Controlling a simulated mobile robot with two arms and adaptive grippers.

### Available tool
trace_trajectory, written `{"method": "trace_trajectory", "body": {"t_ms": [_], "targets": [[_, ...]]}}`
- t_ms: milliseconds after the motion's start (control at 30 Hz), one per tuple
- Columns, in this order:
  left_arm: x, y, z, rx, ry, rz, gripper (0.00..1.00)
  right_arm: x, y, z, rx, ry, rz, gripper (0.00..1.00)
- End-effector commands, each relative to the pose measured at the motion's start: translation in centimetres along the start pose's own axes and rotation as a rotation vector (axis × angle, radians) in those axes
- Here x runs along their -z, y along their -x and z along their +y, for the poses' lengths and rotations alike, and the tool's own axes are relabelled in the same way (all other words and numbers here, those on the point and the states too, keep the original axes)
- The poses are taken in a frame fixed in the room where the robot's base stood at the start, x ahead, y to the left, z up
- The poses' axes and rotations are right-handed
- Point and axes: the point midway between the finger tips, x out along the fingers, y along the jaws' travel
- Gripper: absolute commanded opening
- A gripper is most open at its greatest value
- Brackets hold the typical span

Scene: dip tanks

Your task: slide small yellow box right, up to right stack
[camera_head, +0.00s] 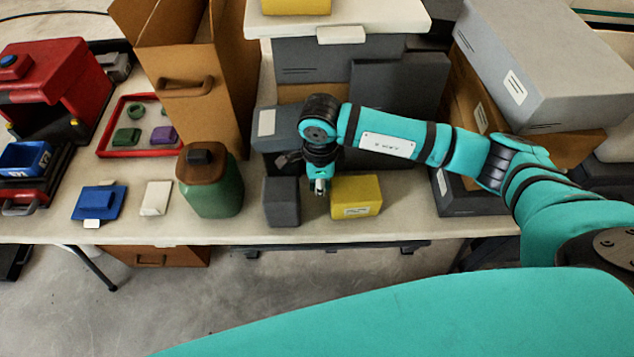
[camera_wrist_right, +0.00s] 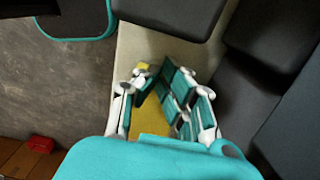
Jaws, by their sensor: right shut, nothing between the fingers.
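The small yellow box (camera_head: 357,196) lies near the table's front edge, a white label on its front. My right gripper (camera_head: 320,186) points down at the box's left end, in the narrow space between it and a small dark grey box (camera_head: 281,202). The gripper is shut with nothing held; whether it touches the yellow box I cannot tell. In the right wrist view, yellow (camera_wrist_right: 150,118) shows behind the fingers (camera_wrist_right: 155,78), which hide most of it. The right stack's dark bottom box (camera_head: 468,199) stands to the right, with a gap between. My left gripper is out of view.
A green canister (camera_head: 211,184) with a brown top stands left of the small dark box. Larger grey boxes (camera_head: 405,85) stand behind. The table (camera_head: 408,226) is bare between the yellow box and the right stack, under my right arm.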

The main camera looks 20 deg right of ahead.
Motion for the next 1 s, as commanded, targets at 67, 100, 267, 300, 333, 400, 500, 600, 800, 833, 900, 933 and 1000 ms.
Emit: {"method": "trace_trajectory", "body": {"t_ms": [67,100,267,300,333,400,500,600,800,833,900,933,1000], "targets": [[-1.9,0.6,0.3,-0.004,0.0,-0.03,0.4,0.0,-1.4,0.2,-0.005,0.0,0.001,0.0],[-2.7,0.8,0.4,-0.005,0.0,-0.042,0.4,0.0,-2.1,0.1,-0.006,-0.002,0.001,0.0],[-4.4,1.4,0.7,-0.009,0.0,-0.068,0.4,0.0,-5.1,0.2,-0.005,-0.001,0.001,0.0],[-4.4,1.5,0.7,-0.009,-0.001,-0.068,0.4,0.0,-5.7,0.2,-0.004,-0.001,0.0,0.0],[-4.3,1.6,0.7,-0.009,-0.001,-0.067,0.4,0.0,-6.1,0.1,-0.004,0.0,0.0,0.0],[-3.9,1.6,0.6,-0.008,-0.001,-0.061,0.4,-0.1,-7.0,0.1,-0.003,-0.001,-0.001,0.0],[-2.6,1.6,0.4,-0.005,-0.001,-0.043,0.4,-0.1,-7.8,0.1,-0.002,0.0,-0.002,0.0],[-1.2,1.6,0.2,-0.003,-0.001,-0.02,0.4,-0.1,-8.1,0.1,-0.001,0.001,-0.003,0.0],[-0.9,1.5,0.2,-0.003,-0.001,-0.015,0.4,-0.1,-8.2,0.1,-0.001,0.001,-0.003,0.0],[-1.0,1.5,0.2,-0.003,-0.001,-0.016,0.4,-0.1,-8.2,0.1,-0.001,0.001,-0.002,0.0],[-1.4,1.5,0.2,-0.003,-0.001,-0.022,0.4,-0.1,-8.2,0.1,-0.001,0.001,-0.002,0.0],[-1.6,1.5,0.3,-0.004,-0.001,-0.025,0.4,0.0,-8.2,0.0,-0.001,0.0,-0.002,0.0],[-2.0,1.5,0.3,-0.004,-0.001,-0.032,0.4,0.7,-8.2,0.0,-0.001,-0.001,0.0,0.0]]}}
